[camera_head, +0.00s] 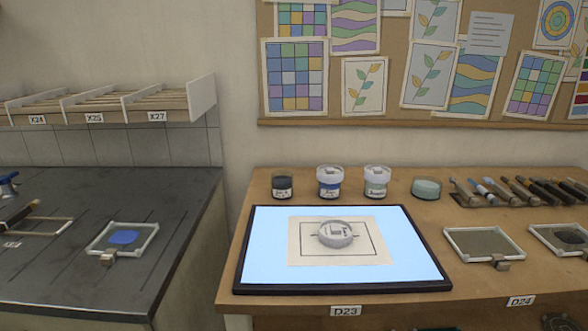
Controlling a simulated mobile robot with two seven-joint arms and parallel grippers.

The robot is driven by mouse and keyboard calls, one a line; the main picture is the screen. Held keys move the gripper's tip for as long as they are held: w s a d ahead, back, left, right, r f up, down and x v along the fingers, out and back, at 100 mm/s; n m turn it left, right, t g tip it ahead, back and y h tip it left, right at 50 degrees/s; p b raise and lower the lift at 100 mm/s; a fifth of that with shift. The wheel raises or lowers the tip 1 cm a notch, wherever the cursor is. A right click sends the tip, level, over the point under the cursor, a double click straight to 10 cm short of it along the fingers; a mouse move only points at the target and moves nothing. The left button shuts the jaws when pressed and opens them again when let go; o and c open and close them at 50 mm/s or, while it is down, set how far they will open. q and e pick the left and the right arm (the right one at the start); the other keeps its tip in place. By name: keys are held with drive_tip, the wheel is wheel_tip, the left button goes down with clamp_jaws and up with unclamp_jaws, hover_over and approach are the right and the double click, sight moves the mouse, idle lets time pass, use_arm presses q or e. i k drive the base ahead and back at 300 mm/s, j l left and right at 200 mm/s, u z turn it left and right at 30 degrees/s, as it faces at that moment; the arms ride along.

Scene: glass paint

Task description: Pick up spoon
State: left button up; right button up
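I cannot make out a spoon for certain in the head view. A row of slim tools (520,190) lies in a dark holder at the right back of the wooden table, too small to tell whether one is a spoon. Neither of my grippers is in view.
A lit panel (420,269) bears a paper sheet (305,252) with a round lid (336,235). Behind stand an open dark jar (282,187), two lidded jars (330,182) (376,182) and a pale round container (426,188). Framed trays (483,243) sit right. A dark counter (180,215) is left.

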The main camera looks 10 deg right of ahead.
sight(469, 197)
drive_tip(key=z, duration=1.45)
